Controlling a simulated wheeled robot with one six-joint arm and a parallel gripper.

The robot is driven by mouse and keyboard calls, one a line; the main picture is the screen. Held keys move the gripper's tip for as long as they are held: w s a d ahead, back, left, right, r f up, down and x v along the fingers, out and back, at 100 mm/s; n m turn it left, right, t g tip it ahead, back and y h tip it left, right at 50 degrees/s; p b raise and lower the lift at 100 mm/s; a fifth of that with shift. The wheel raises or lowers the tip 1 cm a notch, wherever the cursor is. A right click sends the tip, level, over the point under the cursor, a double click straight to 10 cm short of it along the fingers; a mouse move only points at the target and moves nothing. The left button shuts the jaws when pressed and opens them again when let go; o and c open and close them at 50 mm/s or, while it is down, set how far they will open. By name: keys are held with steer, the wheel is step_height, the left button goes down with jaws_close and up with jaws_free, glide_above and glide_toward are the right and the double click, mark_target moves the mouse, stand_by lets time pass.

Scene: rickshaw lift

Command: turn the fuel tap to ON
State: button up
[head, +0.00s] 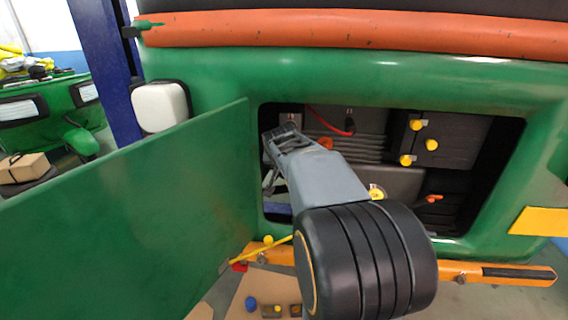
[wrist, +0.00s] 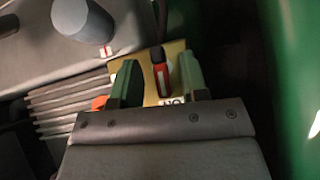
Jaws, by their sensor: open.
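The fuel tap (wrist: 160,76) shows in the wrist view as a short red lever with a black end on a yellow plate (wrist: 176,50). A white label with upside-down ON lettering (wrist: 173,101) is on the plate at its lower edge, partly hidden by my gripper. My gripper (wrist: 158,64) is open, with one green-tipped finger on each side of the lever and gaps between. In the head view my gripper (head: 284,136) reaches into the upper left of the open engine bay. There my arm and gripper hide the tap.
The open green door (head: 150,200) stands left of the bay. Dark ribbed parts, yellow caps (head: 432,145), an orange knob (head: 325,144) and a red cable (head: 328,124) lie right of my gripper. A green bay wall (wrist: 295,60) is at the right in the wrist view.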

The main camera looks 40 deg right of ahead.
steer(key=v, duration=1.3)
steer(key=shift+s+a+r+b, duration=0.2)
steer(key=shift+a+b, duration=0.05)
steer(key=shift+b, duration=0.05)
